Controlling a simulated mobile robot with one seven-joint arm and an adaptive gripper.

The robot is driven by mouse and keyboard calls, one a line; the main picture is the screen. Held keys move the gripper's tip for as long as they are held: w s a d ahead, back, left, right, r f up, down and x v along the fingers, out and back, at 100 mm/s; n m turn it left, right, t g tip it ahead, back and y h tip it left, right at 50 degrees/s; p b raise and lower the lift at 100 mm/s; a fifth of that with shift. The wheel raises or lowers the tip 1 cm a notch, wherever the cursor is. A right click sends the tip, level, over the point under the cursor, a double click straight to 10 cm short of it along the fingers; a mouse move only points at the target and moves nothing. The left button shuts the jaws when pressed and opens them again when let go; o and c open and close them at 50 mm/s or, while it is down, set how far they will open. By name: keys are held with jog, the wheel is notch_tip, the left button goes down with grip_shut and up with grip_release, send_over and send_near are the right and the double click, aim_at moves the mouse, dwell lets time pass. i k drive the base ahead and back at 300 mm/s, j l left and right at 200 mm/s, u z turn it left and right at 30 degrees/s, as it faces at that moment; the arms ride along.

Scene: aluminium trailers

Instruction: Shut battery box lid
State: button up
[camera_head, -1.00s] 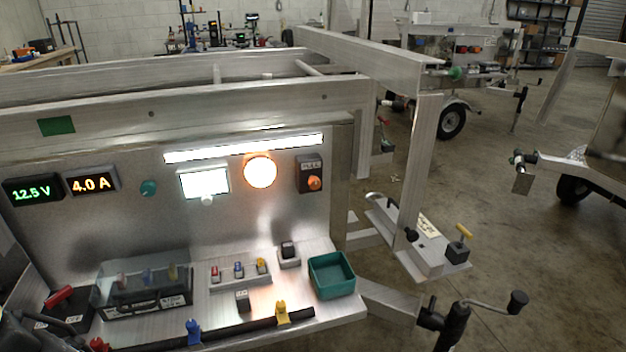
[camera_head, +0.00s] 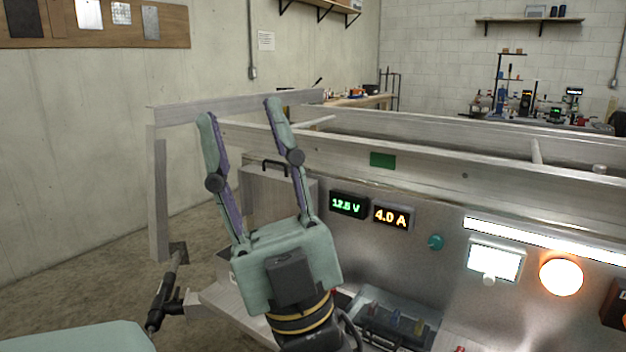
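My gripper (camera_head: 238,108) is raised in the left middle of the head view. Its two long green and purple fingers point up and stand apart, with nothing between them. A grey metal panel with a black handle (camera_head: 280,190) stands upright just behind the fingers; it looks like the raised battery box lid. Part of a metal box (camera_head: 222,265) shows below it at the left, and my gripper hides most of the box and where the panel joins it. I cannot tell whether a finger touches the panel.
A clear-covered case with coloured terminals (camera_head: 395,320) sits on the shelf right of my gripper. The trailer's upper rail (camera_head: 440,165) runs behind. A crank jack (camera_head: 165,295) stands at the left. The floor between trailer and wall (camera_head: 90,170) is clear.

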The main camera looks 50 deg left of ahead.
aim_at(268, 194)
jog(key=u, duration=1.7)
jog(key=i+l, duration=0.15)
jog(key=i, duration=0.3)
jog(key=i+l+u, duration=0.1)
jog(key=i, duration=0.35)
